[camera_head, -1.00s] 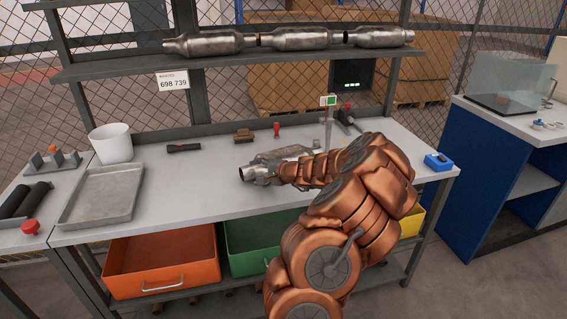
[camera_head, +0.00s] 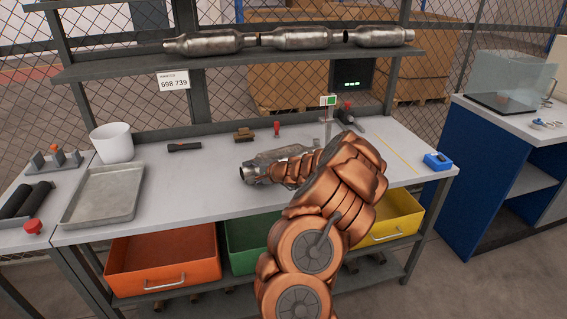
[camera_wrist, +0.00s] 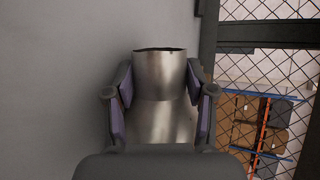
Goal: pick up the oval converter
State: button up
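A metallic converter (camera_head: 270,162) lies on the grey bench, its open pipe end toward the left. My arm hides its right part in the head view. In the wrist view, a steel converter body with a round open neck (camera_wrist: 160,75) lies between the two fingers. My gripper (camera_wrist: 160,95) is open, with a purple-lined pad on each side close to the metal. The pads' inner faces show, and I cannot tell whether they touch it. In the head view my gripper is hidden behind my copper arm.
Three converters (camera_head: 290,40) lie on the upper shelf. A metal tray (camera_head: 104,194), white bucket (camera_head: 112,143) and black tool (camera_head: 184,147) stand left. Orange (camera_head: 163,262), green (camera_head: 246,246) and yellow (camera_head: 396,216) bins sit below. A blue device (camera_head: 438,161) is at the right edge.

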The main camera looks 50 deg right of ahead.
grip_shut()
jog(key=shift+r, duration=0.15)
